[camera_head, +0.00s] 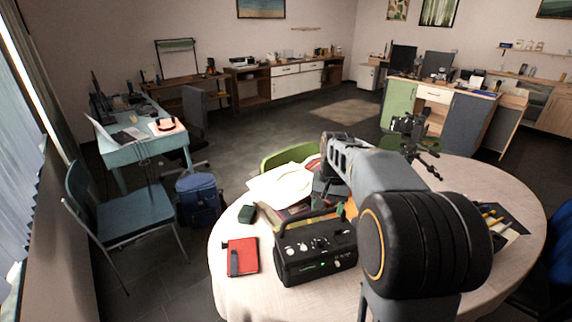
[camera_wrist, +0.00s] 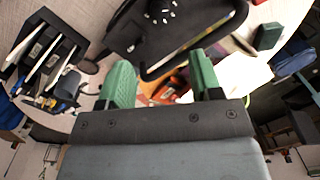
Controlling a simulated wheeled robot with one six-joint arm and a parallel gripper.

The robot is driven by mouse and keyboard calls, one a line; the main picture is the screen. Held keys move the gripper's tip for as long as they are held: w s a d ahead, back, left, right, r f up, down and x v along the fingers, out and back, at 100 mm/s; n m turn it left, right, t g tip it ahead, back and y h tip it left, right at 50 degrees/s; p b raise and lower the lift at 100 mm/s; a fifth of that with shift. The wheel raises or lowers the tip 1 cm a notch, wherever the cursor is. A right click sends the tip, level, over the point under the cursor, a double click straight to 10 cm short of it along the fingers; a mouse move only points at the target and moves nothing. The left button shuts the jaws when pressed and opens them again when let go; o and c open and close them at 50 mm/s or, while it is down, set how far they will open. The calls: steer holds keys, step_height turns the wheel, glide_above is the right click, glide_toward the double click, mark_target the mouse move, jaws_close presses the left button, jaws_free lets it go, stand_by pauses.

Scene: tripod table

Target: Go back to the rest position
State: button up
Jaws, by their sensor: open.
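My gripper (camera_wrist: 161,80) shows in the wrist view as two green fingers held wide apart, with nothing gripped between them. Behind the fingers lie colourful flat items and the handle of a black radio (camera_wrist: 185,25). In the head view my arm reaches over the round table (camera_head: 232,290) and bends down behind the radio (camera_head: 318,250). Whether the fingers touch anything below cannot be told.
A red book (camera_head: 243,257) and a small green box (camera_head: 247,214) lie left of the radio. A tripod-like device (camera_head: 412,130) stands at the table's back. A black organiser (camera_wrist: 45,45) is left in the wrist view. A blue chair (camera_head: 130,213) stands left, apart from the table.

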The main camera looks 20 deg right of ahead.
steer(key=s+a+f+n+t, duration=0.1)
steer(key=s+a+n, duration=0.2)
steer(key=s, duration=0.5)
steer(key=s+a+f+n+t, duration=0.1)
steer(key=s+a+n+t, duration=0.1)
steer(key=s+a, duration=0.4)
steer(key=shift+s+a+f+n, duration=0.3)
steer(key=shift+s+f+n, duration=0.1)
steer(key=shift+s, duration=0.5)
